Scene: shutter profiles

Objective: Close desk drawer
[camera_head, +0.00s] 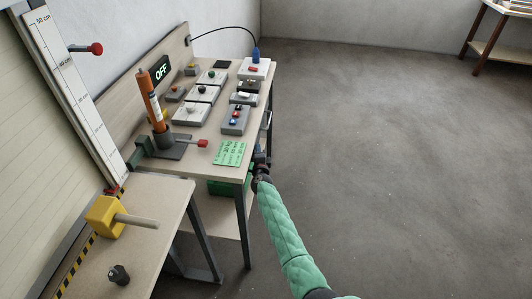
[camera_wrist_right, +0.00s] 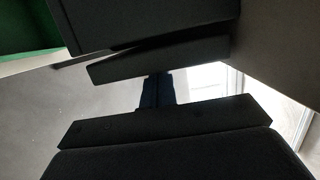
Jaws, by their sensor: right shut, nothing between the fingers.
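The wooden desk (camera_head: 205,155) with several control boxes on it stands left of centre in the head view. A drawer front is hard to make out under its right edge; a thin light bar (camera_head: 268,120), perhaps a handle, shows there. My right gripper (camera_head: 262,161) is at the desk's near right corner, beside the edge, shut and empty. Its dark fingers fill much of the right wrist view (camera_wrist_right: 160,92). I cannot tell whether it touches the desk. How far the drawer is out is hidden. My left gripper is out of view.
A green box (camera_head: 222,187) sits below the desktop. A green card (camera_head: 230,153) and an orange cylinder on a stand (camera_head: 152,103) are on the desk. A lower table with a yellow block (camera_head: 104,217) is nearer. The floor (camera_head: 400,150) to the right is clear.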

